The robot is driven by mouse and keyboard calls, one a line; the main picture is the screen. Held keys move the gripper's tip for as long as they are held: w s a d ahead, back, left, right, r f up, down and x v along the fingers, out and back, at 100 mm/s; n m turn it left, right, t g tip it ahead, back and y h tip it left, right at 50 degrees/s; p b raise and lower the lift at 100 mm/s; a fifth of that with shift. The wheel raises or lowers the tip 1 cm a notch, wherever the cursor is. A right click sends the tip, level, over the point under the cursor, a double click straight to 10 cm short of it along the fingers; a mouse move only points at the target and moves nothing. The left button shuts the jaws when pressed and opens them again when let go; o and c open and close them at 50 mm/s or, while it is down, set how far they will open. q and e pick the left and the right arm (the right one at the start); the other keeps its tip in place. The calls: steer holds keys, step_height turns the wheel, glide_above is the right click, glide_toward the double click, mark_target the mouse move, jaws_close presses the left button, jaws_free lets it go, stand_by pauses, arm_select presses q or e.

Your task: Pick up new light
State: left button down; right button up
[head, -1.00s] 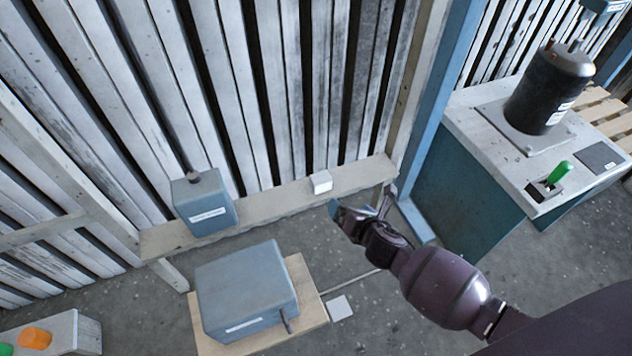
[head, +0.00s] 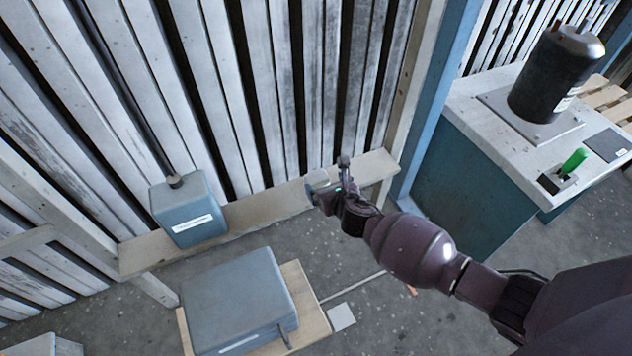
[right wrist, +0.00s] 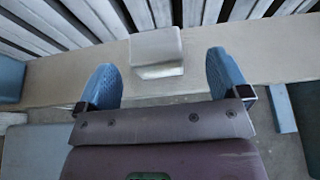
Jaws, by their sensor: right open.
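A small white block, which I take to be the new light, rests on the wooden shelf (head: 250,212) against the slatted wall. In the right wrist view the block (right wrist: 156,45) lies just ahead of the fingertips, between their lines. In the head view my right gripper (head: 327,184) is over the shelf and mostly hides the block. In the right wrist view the right gripper (right wrist: 164,78) has its two blue fingers spread wide with nothing between them. My left gripper is not in view.
A blue-grey box (head: 187,208) with a pipe stands on the shelf's left part. A larger grey box (head: 235,300) sits on a wooden board below. A bench (head: 470,115) with a black cylinder (head: 556,75) and green lever (head: 573,162) stands right.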

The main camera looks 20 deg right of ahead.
mark_target(320, 183)
steer(key=w+f+b, duration=0.2)
steer(key=w, duration=0.1)
steer(key=shift+a+f, duration=0.1)
steer(key=shift+a, duration=0.25)
steer(key=shift+w+b, duration=0.35)
steer(key=shift+w, duration=0.5)
steer(key=shift+c, duration=0.4)
steer(key=c, duration=1)
